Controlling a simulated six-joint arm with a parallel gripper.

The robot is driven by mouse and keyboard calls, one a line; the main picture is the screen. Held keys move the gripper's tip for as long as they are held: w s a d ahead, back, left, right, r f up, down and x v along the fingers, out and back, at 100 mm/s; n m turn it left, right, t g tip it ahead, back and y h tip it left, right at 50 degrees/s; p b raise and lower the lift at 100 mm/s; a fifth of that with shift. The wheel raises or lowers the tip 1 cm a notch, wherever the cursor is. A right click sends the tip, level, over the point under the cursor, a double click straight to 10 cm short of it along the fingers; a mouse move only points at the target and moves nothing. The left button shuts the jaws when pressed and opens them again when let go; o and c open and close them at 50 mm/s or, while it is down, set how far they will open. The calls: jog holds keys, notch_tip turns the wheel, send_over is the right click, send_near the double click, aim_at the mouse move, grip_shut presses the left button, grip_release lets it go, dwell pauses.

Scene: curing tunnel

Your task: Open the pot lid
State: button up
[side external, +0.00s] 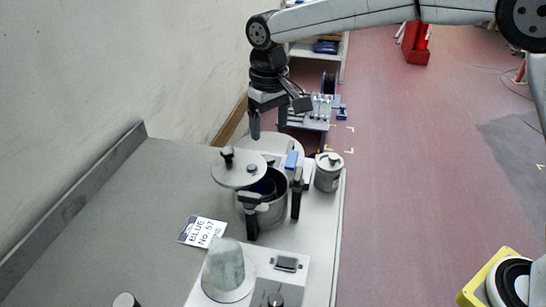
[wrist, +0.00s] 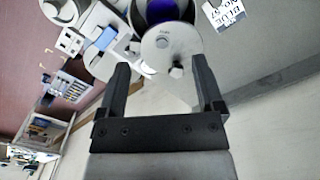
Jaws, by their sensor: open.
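The pot (side external: 272,215) stands on the grey bench, and its dark blue inside shows. The round grey lid (side external: 228,176) lies off to the left side of the pot mouth, covering only part of it. A knob stands near the lid's middle and a dark post at its far edge. The lid (wrist: 154,55) and the blue inside of the pot (wrist: 160,10) also show in the wrist view. My gripper (side external: 269,128) is open and empty, above and behind the lid. In the wrist view my gripper's fingers (wrist: 161,66) are spread, with the lid beyond and between the tips.
Black clamps stand beside the pot. A lidded grey canister (side external: 328,175) stands right of it and a blue block (side external: 291,160) behind. A label card (side external: 203,231) and a glass-like cover (side external: 226,265) are nearer. The bench's left is clear, up to a raised edge by the wall.

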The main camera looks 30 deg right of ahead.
jog(key=shift+a+f, duration=0.1)
jog(key=c, duration=0.8)
jog(key=shift+w+a+f, duration=0.1)
jog(key=shift+a+f, duration=0.05)
jog(key=shift+f, duration=0.05)
grip_shut()
jog(key=w+a+f+m+t, duration=0.1)
jog(key=a+f+m+t, duration=0.2)
jog(key=a+t, duration=0.1)
jog(key=shift+w+a+f+m+h, duration=0.25)
jog(key=shift+w+a+m+h, duration=0.1)
jog(key=shift+a, duration=0.45)
